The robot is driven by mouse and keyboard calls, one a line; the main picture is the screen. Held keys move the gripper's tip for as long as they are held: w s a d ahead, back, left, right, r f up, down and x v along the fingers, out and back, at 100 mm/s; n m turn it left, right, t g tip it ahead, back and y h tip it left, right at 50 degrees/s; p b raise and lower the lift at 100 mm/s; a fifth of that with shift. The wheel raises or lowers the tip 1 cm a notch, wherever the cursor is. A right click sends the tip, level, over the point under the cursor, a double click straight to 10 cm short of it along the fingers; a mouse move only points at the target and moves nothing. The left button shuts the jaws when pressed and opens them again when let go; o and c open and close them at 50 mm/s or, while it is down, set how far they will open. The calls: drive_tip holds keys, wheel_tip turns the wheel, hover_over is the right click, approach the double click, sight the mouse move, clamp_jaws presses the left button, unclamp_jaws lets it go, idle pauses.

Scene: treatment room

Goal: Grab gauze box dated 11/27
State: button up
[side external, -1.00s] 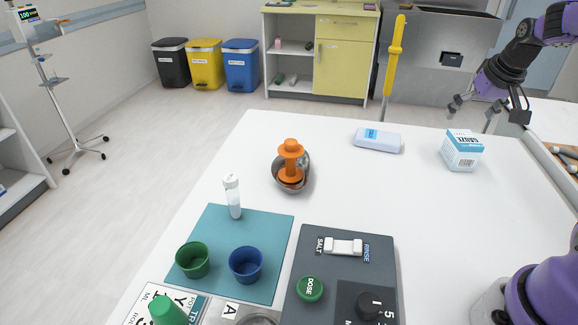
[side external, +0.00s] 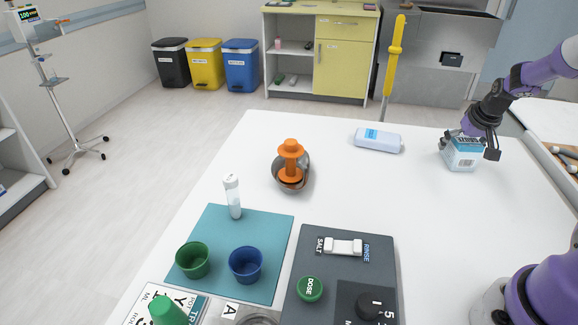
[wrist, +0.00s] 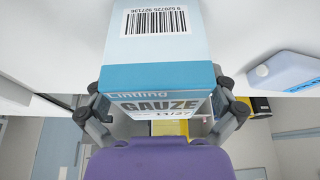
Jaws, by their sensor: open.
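The gauze box (side external: 464,158) is white and light blue and stands on the white table at the back right in the side view. In the wrist view my gripper (wrist: 166,112) is open with one finger on each side of the box. I cannot tell whether the fingers touch it.
A white and blue packet (side external: 377,141) lies left of the box. A metal bowl with an orange object (side external: 291,160) stands mid-table. A teal mat (side external: 222,225) with cups and a grey panel (side external: 345,270) are nearer the camera. Table around the box is clear.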

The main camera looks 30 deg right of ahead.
drive_tip(key=c, duration=1.1)
drive_tip(key=shift+c, duration=0.2)
